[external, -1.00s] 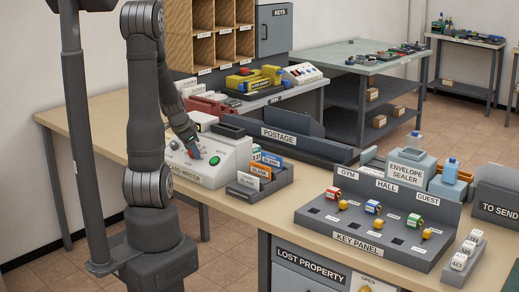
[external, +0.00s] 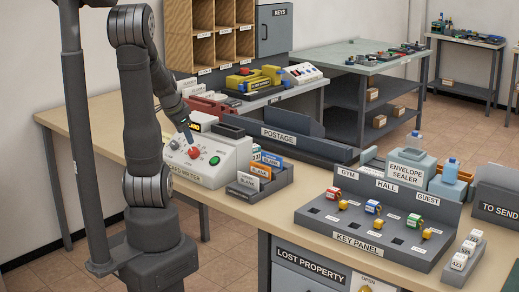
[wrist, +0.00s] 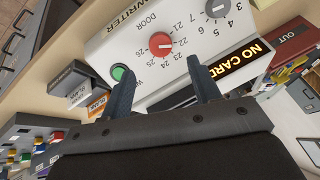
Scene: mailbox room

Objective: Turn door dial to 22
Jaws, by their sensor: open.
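The card writer (external: 225,158) is a white box with a sloped panel on the bench. Its red door dial (wrist: 160,44) has numbers from about 21 to 26 around it in the wrist view. Which number its mark points to is too small to tell. The dial also shows in the external view (external: 194,153). My gripper (wrist: 163,88) is open and empty, its two fingers apart over the lower part of the panel. The fingertips are short of the dial in the wrist view and not around it. In the external view, my gripper (external: 189,135) is just above the dial.
A green button (wrist: 121,72) and a grey dial (wrist: 217,7) flank the red dial. A display (wrist: 232,63) reads "NO CARD". A rack of blank cards (external: 258,180) stands beside the writer. The key panel (external: 370,225) is farther right.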

